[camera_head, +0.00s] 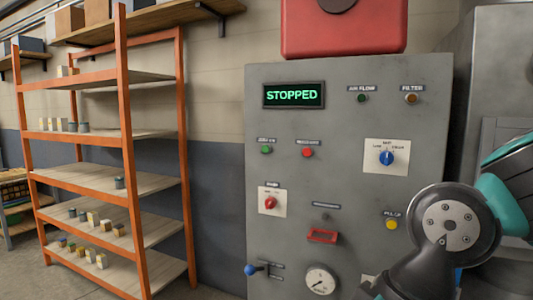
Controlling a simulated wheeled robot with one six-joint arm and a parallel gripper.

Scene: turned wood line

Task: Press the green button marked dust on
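The green button (266,150) sits at the left of the upper half of a grey control panel (345,120). A small dark label is above it, too small to read surely. A red button (307,153) with its own label is just to its right. Nothing covers the green button. My arm comes in from the right and bends down in front of the panel's lower right. My gripper is not clearly seen; the arm runs out of the picture at the bottom, well below and right of the green button.
The panel also carries a display (294,95) reading STOPPED, a blue knob (387,158), a red knob (270,203), a yellow button (391,224), a red handle (322,236), a blue-tipped lever (252,270) and a gauge (320,280). Orange shelving (126,130) stands at left.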

